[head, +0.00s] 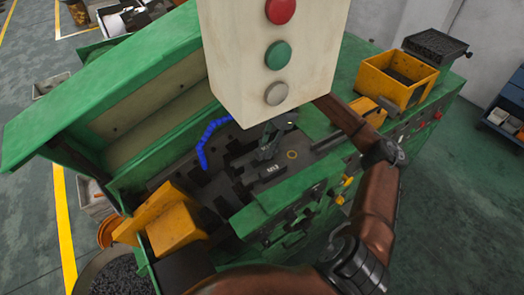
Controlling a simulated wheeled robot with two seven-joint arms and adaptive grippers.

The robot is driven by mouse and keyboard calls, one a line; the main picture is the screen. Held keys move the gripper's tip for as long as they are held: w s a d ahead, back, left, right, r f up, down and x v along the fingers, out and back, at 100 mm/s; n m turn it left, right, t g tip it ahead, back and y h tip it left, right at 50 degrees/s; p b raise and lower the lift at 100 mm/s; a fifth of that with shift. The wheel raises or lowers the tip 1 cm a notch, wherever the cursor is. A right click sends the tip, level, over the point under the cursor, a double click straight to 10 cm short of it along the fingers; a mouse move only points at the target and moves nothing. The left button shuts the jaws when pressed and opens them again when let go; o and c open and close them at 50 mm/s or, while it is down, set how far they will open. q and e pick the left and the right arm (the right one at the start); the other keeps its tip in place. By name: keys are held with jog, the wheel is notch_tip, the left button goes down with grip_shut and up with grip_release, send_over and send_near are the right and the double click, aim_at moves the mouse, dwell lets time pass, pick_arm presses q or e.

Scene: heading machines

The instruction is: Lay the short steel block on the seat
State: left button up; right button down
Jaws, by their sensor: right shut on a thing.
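My right gripper (267,152) reaches down into the bed of the green machine (285,205), its forearm passing behind the pale control box. It is shut on a small dark piece, which I take to be the short steel block (272,172); it has light marks on its top face. The block is at or just above the dark machine bed (235,168); I cannot tell if it touches. A thin orange ring (291,154) shows just right of the gripper. I cannot pick out the seat clearly among the dark parts. My left gripper is not in view.
The control box (262,60) with red, green and grey buttons hangs close above the gripper. A blue segmented hose (205,147) stands to its left. Yellow bins (395,80) sit on the machine's right end, and a yellow chute (165,220) is at lower left.

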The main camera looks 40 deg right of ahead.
aim_at(262, 149)
jog(key=w+f+p, duration=0.1)
jog(key=w+f, duration=0.1)
jog(key=shift+w+f, duration=0.3)
jog(key=shift+f, duration=0.05)
notch_tip(262, 149, down, 3)
jog(key=shift+w+p, duration=0.15)
jog(key=shift+p, duration=0.8)
jog(key=shift+f, duration=0.25)
jog(key=shift+f, duration=0.2)
jog(key=c, duration=1.6)
grip_release()
